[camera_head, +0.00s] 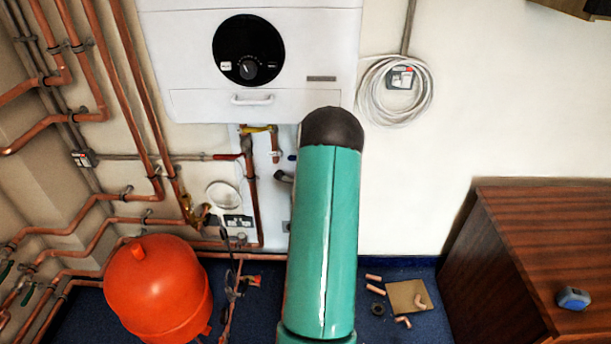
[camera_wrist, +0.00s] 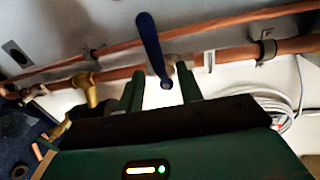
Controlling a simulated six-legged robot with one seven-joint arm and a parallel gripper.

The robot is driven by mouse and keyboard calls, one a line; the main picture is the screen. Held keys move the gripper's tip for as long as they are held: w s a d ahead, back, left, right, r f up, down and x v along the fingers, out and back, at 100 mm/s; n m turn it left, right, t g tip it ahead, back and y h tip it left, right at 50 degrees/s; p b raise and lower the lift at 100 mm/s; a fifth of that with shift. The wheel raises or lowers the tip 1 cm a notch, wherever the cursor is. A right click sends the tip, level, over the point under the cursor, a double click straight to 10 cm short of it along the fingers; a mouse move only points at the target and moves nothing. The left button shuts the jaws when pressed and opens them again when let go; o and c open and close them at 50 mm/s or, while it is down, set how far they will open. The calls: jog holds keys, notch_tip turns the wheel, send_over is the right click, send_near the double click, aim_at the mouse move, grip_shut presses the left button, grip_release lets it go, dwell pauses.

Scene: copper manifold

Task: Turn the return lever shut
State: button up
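A blue lever (camera_wrist: 149,42) shows in the wrist view on a valve of the copper pipe (camera_wrist: 228,57). It stands nearly upright in the picture, tilted slightly left at its top, and lies across the pipe. Its lower end appears between the two dark green fingers of my gripper (camera_wrist: 158,69). The fingers are apart, one on each side of it; I cannot tell whether either touches it. In the head view a small blue piece (camera_head: 292,157) shows beside my green arm; I cannot tell whether it is the same lever. My gripper is hidden there.
A white boiler (camera_head: 290,60) hangs above the pipes. A second pipe (camera_wrist: 130,45) and a brass fitting (camera_wrist: 88,92) are close in the wrist view. An orange vessel (camera_head: 155,290), a coiled white cable (camera_head: 372,105) and a wooden cabinet (camera_head: 500,270) stand around.

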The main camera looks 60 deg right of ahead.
jog(key=v, duration=0.9)
jog(key=w+a+r+n+t+y, duration=0.2)
jog(key=w+a+r+n+y, duration=0.2)
jog(key=w+a+r+n, duration=0.6)
jog(key=w+a+r+n+y, duration=0.2)
jog(key=a+r+n, duration=0.1)
jog(key=a, duration=0.6)
jog(key=w+a+r+n+y, duration=0.2)
jog(key=w+a+n+y, duration=0.1)
jog(key=a, duration=0.7)
jog(key=s+a+r+n+g+y, duration=0.1)
jog(key=s+a+r+n+y, duration=0.1)
jog(key=s+a+n, duration=0.5)
jog(key=s+a+r+n+g+y, duration=0.2)
jog(key=s+a+n, duration=0.6)
jog(key=a, duration=1)
jog(key=s+r+y, duration=0.1)
jog(key=s+r, duration=0.1)
jog(key=s, duration=0.1)
jog(key=shift+s+a+g, duration=0.25)
jog(key=shift+s+g, duration=0.05)
jog(key=shift+s, duration=0.1)
jog(key=shift+r, duration=0.15)
